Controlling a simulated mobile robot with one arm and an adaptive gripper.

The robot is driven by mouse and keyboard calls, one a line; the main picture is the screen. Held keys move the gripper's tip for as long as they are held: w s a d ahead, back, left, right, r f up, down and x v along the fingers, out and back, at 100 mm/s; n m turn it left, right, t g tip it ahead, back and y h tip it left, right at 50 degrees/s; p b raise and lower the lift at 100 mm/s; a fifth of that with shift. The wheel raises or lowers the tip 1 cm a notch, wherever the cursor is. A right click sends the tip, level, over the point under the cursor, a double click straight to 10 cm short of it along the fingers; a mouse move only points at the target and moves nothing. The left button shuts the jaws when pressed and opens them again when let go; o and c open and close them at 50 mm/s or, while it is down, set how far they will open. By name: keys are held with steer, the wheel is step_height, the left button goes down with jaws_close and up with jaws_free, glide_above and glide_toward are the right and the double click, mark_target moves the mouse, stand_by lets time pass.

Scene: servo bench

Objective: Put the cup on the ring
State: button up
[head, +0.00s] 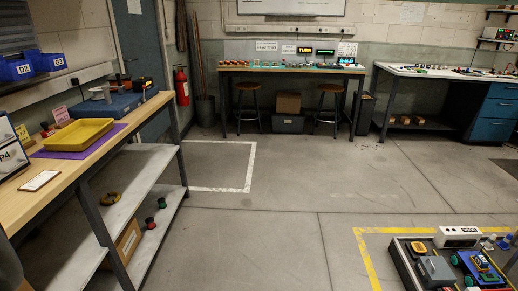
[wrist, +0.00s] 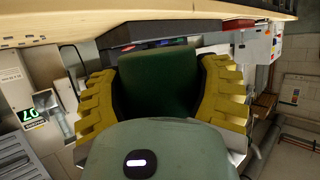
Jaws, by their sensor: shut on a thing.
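In the wrist view my gripper (wrist: 160,88) has its two yellow ridged fingers on either side of a dark green thing (wrist: 158,82) and is shut on it. This may be the cup; only one smooth side shows, and its rim and base cannot be made out. My gripper is not in the head view. A small pale cup-like thing (head: 98,93) stands by a blue box on the left bench.
The left wooden bench (head: 133,117) carries a yellow tray (head: 78,136) on a purple mat, a blue box (head: 105,106) and a white card (head: 39,181). A loaded crate (head: 403,262) is at the lower right. The middle floor is clear. Benches line the back wall.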

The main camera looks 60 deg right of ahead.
steer(key=w+d+r+m+t+h+p, duration=0.4)
steer(key=w+d+r+m+p, duration=0.15)
steer(key=d, duration=0.45)
steer(key=w+d+r+m+t+h+p, duration=0.45)
steer(key=w+d, duration=0.25)
steer(key=d, duration=0.2)
steer(key=d+r+m+h+p, duration=0.3)
steer(key=d+r+m+h, duration=0.15)
steer(key=d, duration=0.75)
step_height(320, 180, up, 37)
steer(key=t+p, duration=0.1)
steer(key=p, duration=3.6)
steer(key=shift+s+a+p, duration=0.15)
steer(key=shift+a+p, duration=0.25)
steer(key=shift+a, duration=0.05)
